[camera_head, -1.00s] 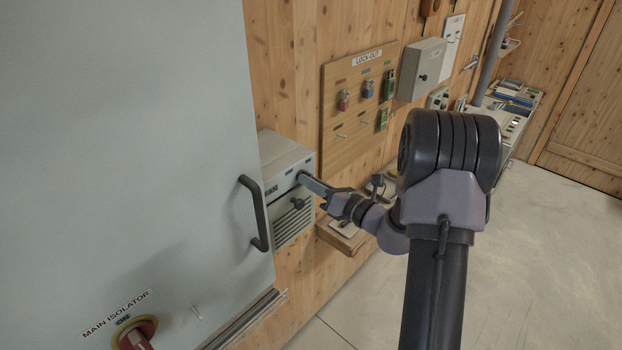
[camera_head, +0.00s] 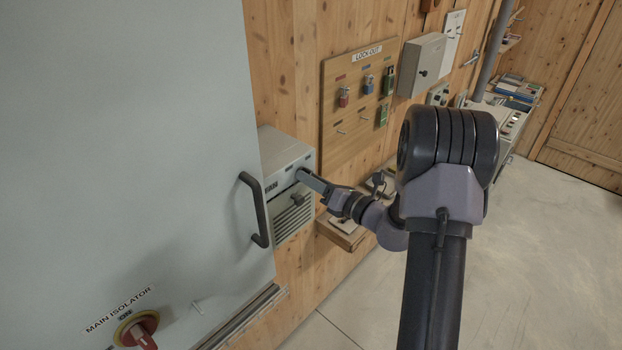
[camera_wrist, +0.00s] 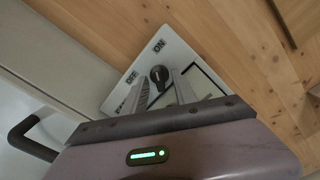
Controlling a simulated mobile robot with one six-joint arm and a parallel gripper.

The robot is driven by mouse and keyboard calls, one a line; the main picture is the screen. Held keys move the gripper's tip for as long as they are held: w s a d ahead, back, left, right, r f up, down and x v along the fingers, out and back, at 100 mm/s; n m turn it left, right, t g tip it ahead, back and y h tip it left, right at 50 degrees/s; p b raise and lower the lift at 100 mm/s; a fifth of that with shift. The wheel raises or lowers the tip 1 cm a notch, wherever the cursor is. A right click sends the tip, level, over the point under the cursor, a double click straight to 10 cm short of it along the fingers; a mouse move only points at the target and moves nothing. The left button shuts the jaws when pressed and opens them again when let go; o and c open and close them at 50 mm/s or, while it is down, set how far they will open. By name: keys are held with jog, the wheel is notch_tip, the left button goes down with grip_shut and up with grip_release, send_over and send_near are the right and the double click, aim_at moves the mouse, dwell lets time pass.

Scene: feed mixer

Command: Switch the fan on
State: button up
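The fan box (camera_head: 290,152), a grey unit labelled FAN with louvres below, is fixed to the wooden wall beside the large grey cabinet. In the wrist view its switch plate (camera_wrist: 178,45) carries the labels OFF, at the left, and ON, at the upper middle. A dark rotary knob (camera_wrist: 159,74) sits on the plate. My gripper (camera_wrist: 160,80) is open, with one finger on each side of the knob and small gaps showing. The knob's exact pointing direction is hard to tell. In the head view my gripper (camera_head: 303,175) reaches to the box's front.
The cabinet door handle (camera_head: 255,210) stands out just left of the fan box. A main isolator switch (camera_head: 138,330) is at the lower left. A lock-out board (camera_head: 345,105) with padlocks hangs above right, and a small wooden shelf (camera_head: 345,238) is below my wrist.

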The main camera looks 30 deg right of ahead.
jog(key=b+v, duration=0.4)
jog(key=v, duration=1.3)
jog(key=shift+s+b, duration=0.2)
jog(key=shift+b, duration=0.2)
